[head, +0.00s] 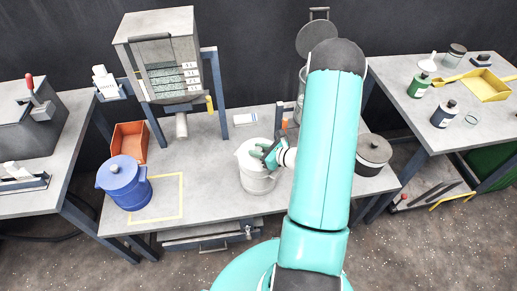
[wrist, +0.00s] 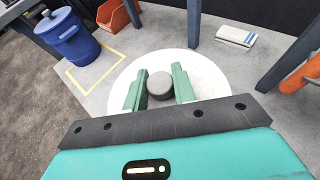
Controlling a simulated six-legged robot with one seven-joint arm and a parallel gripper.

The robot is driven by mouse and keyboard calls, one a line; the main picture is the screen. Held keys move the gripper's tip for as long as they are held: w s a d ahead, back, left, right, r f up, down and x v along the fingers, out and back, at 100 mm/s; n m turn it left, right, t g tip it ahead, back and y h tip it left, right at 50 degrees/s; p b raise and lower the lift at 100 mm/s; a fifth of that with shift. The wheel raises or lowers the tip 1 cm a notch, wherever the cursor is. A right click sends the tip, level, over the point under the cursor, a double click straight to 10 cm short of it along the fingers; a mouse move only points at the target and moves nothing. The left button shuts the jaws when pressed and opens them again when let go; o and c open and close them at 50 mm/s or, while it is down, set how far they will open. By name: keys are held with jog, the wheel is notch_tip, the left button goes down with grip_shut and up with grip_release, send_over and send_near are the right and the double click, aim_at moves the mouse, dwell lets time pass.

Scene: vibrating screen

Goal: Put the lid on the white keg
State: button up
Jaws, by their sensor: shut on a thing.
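The white keg (head: 258,184) stands upright on the middle table, right of the yellow square outline. A white round lid (head: 246,150) is at the keg's top; it also shows in the wrist view as a pale disc (wrist: 205,78) with a grey knob (wrist: 160,84). My gripper (head: 263,152) is over the keg, its green fingers on both sides of the knob, shut on it. In the wrist view the fingers (wrist: 159,82) hold the knob near the disc's middle. The lid hides the keg's mouth, and I cannot tell whether the lid is fully seated.
A blue lidded keg (head: 125,187) stands left by the yellow outline (head: 180,205). An orange bin (head: 130,138) is behind it. A dark lidded pot (head: 373,153) stands right of my arm. The sieve machine (head: 165,55) rises at the back. The table front is clear.

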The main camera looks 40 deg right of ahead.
jog(key=shift+f, duration=0.25)
jog(key=o, duration=1.1)
jog(key=shift+s, duration=0.1)
jog(key=v, duration=1.3)
jog(key=shift+s+r, duration=0.2)
jog(key=shift+s, duration=0.05)
jog(key=shift+w, duration=0.1)
jog(key=w+a+r+n+g+y, duration=0.1)
jog(key=a+r+n+g+y, duration=0.5)
jog(key=a+r+n, duration=1.15)
jog(key=s+a+r+n+h, duration=0.3)
jog(key=a+r+n+h, duration=0.1)
jog(key=r+n+h, duration=0.1)
jog(key=s+a+r+n+g+h, duration=0.1)
jog(key=s+a+r+n+h, duration=0.3)
jog(key=r+n, duration=0.3)
jog(key=n+h, duration=0.1)
jog(key=n, duration=0.1)
jog(key=shift+a+n, duration=0.3)
jog(key=shift+n, duration=0.05)
